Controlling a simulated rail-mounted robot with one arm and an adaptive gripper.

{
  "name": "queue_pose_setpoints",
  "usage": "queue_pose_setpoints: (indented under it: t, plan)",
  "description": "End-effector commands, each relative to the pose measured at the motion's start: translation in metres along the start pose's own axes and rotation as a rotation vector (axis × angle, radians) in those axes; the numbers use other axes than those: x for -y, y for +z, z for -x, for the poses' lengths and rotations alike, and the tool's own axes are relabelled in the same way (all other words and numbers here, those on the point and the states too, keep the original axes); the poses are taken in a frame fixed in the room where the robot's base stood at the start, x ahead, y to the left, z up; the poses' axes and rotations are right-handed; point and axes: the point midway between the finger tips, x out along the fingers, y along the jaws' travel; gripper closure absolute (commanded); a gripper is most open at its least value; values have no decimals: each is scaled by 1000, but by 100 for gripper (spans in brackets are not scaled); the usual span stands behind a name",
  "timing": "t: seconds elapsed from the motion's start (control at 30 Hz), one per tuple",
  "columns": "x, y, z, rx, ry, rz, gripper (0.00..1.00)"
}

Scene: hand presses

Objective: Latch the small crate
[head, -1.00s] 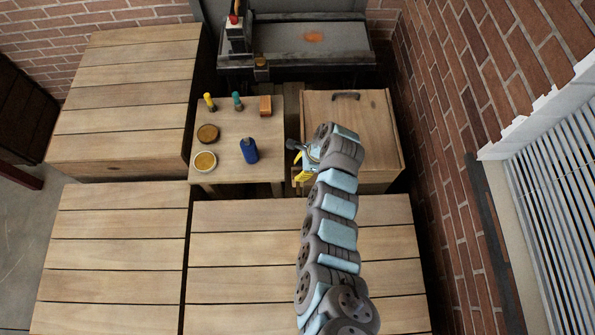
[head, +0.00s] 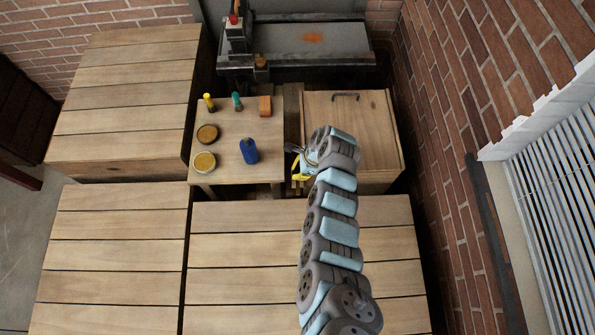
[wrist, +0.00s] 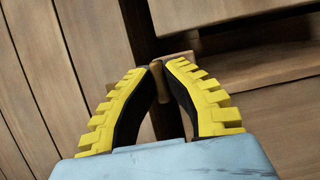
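The small crate seems to be the wooden box (head: 378,150) at the right in the head view, with its lid (head: 350,118) down. My gripper (head: 296,177) is at the box's left front side, partly hidden by my arm. In the wrist view the yellow and black fingers of my gripper (wrist: 163,66) come close together at the tips. A small wooden piece (wrist: 175,57), perhaps the latch, shows at and between the fingertips. Whether they clamp it or only stand around it cannot be told.
A dark handle (head: 345,97) stands on the lid. A brick wall (head: 480,90) is close on the right.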

Motion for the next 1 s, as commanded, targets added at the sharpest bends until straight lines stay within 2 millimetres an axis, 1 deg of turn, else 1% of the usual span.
queue_pose_setpoints:
  t: [0.27,0.47,0.67,1.0]
  plan:
    - [0,-1,-1,-1,5,14,100]
    - [0,-2,-2,-3,35,82,100]
    - [1,-2,-3,-4,90,220,100]
    - [0,-2,-5,-4,214,514,100]
